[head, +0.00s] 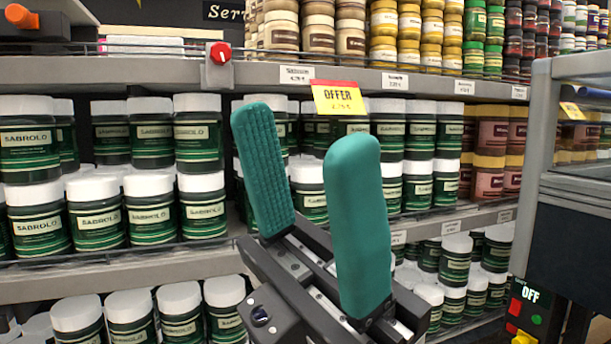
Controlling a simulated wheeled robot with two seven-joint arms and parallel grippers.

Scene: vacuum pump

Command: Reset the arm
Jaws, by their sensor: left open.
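My left gripper (308,140) is in the middle of the head view, with its two teal padded fingers pointing up. The fingers are spread apart with nothing between them, so it is open and empty. Its dark grey body with metal rails shows below the fingers. It is in front of the shelves and hides part of the jars behind it. I cannot tell whether it touches anything. My right gripper is not in view.
Shelves (130,72) hold green jars with white lids (198,130) and other jars. A red knob (220,54) and a yellow-red offer tag (338,98) are on the upper shelf edge. A dark cabinet (570,235) with an OFF panel (528,300) stands at right.

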